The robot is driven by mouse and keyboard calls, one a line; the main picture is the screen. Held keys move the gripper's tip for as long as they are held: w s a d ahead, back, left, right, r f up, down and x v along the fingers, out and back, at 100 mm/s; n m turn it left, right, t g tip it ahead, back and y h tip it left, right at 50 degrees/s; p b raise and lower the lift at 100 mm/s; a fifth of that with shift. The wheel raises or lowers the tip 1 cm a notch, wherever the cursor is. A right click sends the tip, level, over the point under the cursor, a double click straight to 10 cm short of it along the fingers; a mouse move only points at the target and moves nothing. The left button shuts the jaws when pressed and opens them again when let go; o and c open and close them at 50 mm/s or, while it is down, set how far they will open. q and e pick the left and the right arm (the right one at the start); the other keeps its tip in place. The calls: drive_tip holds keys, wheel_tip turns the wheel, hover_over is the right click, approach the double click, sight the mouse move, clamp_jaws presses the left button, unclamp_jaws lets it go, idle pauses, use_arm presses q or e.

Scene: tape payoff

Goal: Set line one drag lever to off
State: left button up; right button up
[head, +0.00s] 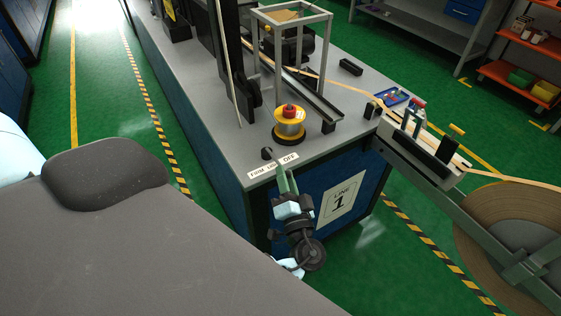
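The line one bench (225,150) has a printed strip (273,166) on its near top edge, reading FIRM, a partly covered middle mark and OFF at the right. A small dark knob (267,153) stands just behind the strip, left of OFF; it looks like the drag lever's end, and the rest of the lever is not clear. My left gripper (281,170) reaches up at the bench edge, its fingers over the strip just right of the knob and below OFF. I cannot tell whether it touches the lever or how far its fingers are apart. My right gripper is not in view.
A yellow spool with a red top (289,123) stands behind the strip. A metal frame (291,50) and a guide channel (312,95) lie beyond. A large tape reel (515,225) hangs at the right. The LINE 1 sign (342,199) is on the bench front.

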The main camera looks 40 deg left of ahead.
sight(277, 161)
use_arm(q)
drive_tip(key=p+x, duration=0.1)
drive_tip(key=x, duration=0.3)
drive_tip(key=shift+w+a, duration=0.1)
drive_tip(key=shift+w, duration=0.05)
clamp_jaws()
